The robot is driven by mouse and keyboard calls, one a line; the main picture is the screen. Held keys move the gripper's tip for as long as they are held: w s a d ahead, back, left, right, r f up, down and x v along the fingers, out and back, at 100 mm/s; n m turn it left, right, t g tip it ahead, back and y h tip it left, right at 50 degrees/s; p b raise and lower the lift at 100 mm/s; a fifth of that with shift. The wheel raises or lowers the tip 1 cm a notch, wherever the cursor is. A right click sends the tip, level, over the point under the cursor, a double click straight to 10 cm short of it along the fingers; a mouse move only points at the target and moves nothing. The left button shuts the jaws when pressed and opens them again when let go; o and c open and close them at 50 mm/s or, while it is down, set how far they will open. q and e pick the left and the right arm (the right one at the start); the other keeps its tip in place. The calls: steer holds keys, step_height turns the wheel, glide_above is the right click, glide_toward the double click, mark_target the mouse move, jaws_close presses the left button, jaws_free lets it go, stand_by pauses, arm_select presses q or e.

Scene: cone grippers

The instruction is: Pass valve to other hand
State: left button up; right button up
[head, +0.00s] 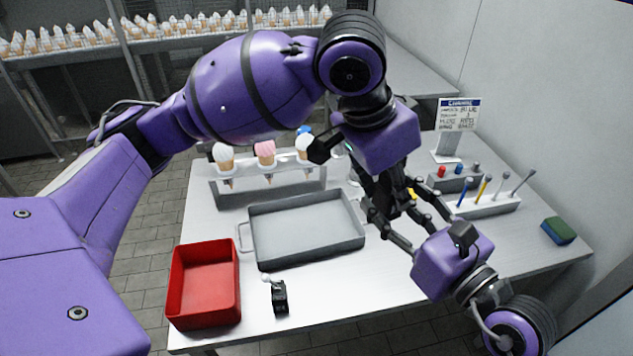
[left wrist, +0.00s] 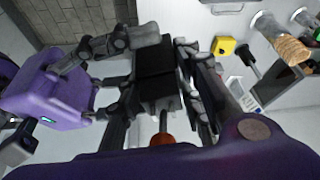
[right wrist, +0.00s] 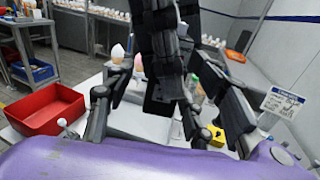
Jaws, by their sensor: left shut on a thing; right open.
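The valve, a black block with a short stem and red knob, is between my left gripper's fingers in the left wrist view (left wrist: 155,88). Its dark body also shows in the right wrist view (right wrist: 158,100). My left gripper (head: 384,200) is shut on it and points down above the table. My right gripper (head: 412,218) is open, close beside it, coming from the lower right. In the right wrist view its two spread fingers (right wrist: 168,118) lie either side of the held valve. I cannot tell whether they touch it. In the head view the fingers mostly hide the valve.
A grey tray (head: 262,262), a red bin (head: 176,295) and a small black lever device (head: 280,297) are on the table. A cone rack (head: 232,198) stands behind the tray. A tool holder (head: 492,207), sign (head: 457,118) and sponge (head: 558,231) are at right.

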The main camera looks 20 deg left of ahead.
arm_select(q)
steer(key=shift+r, duration=0.1)
arm_select(e)
steer(key=shift+w+a, duration=0.15)
steer(key=shift+a, duration=0.05)
steer(key=c, duration=1.1)
arm_select(q)
steer(key=o, duration=1.3)
arm_select(e)
jaws_close()
